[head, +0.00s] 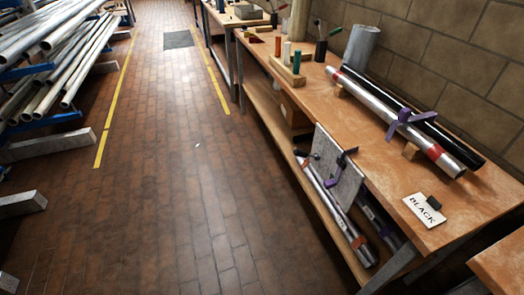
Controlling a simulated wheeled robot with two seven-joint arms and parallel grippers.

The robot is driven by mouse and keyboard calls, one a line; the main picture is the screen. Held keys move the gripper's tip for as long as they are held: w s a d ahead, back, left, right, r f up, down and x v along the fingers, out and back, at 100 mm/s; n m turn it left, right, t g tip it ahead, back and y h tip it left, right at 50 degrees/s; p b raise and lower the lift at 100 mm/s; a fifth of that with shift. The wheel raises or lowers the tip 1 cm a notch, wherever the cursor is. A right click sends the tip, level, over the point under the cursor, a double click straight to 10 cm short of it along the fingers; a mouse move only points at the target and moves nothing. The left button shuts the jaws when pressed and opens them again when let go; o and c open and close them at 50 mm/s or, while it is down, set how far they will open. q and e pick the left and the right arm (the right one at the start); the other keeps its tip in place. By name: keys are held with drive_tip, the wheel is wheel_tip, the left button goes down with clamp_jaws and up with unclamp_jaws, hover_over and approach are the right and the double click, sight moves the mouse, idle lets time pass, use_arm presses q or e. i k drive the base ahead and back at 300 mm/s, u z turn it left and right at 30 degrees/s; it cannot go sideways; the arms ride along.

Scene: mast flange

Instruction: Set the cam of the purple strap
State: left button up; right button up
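A purple strap (404,119) lies across a silver tube (385,112) with red bands and a black tube (428,118) on the workbench at the right. The strap's ends spread out over the tubes. Its cam is too small to make out. Neither of my grippers is in view.
A card reading BLACK (425,209) with a dark object on it lies near the bench front. A wooden block (287,70) holds upright coloured handles. More tubes (335,205) lie on the lower shelf. Pipe racks (60,50) stand left. The brick floor (190,180) between is clear.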

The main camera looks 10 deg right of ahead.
sight(298, 152)
drive_tip(key=u, duration=0.7)
drive_tip(key=i, duration=3.1)
drive_tip(key=z, duration=3.85)
